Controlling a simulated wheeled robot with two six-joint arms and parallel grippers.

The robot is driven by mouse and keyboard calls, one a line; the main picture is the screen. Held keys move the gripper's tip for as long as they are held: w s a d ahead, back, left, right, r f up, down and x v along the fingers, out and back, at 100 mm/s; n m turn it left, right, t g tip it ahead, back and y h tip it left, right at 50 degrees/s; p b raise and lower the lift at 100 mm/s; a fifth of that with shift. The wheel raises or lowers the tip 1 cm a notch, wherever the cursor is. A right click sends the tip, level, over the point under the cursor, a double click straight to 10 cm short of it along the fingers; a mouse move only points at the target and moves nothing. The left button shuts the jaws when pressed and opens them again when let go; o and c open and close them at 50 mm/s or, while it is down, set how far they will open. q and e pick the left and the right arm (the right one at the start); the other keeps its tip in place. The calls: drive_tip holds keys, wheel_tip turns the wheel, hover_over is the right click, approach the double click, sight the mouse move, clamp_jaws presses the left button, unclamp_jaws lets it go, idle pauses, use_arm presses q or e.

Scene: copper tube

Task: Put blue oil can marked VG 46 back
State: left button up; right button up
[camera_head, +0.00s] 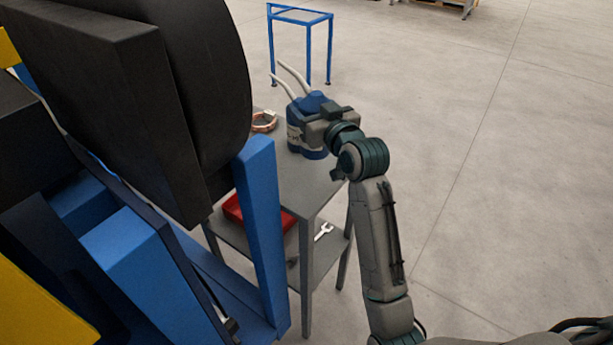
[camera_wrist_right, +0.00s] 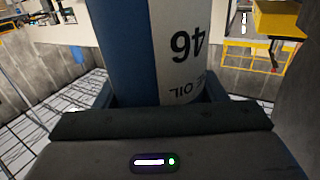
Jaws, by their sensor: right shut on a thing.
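My right gripper (camera_head: 318,128) is at the far end of the grey table (camera_head: 312,186) and is shut on the blue oil can (camera_head: 314,101). In the right wrist view the can (camera_wrist_right: 125,50) stands between the fingers, with a white label reading "46" and "OIL" upside down. The gripper hides much of the can in the head view. A second spout and blue body (camera_head: 294,117) show close beside it on the left, apparently another can. I cannot tell whether the held can touches the tabletop. My left gripper is not in view.
A copper coil (camera_head: 264,122) lies on the table left of the cans. A red tray (camera_head: 233,211) and a wrench (camera_head: 323,232) are on the lower shelf. A large blue and black machine (camera_head: 262,230) fills the left. A blue frame (camera_head: 300,18) stands behind. Floor at right is clear.

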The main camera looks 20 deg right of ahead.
drive_tip(key=shift+w+r, duration=0.15)
drive_tip(key=shift+w, duration=0.15)
wheel_tip(320, 180, down, 5)
drive_tip(key=shift+s+r, duration=0.1)
drive_tip(key=shift+s, duration=0.05)
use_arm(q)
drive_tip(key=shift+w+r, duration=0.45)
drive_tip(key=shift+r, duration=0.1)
use_arm(e)
drive_tip(key=shift+f, duration=2.2)
drive_tip(key=shift+f, duration=0.15)
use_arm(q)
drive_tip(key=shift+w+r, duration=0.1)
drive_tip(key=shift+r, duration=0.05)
use_arm(e)
drive_tip(key=o, duration=1.4)
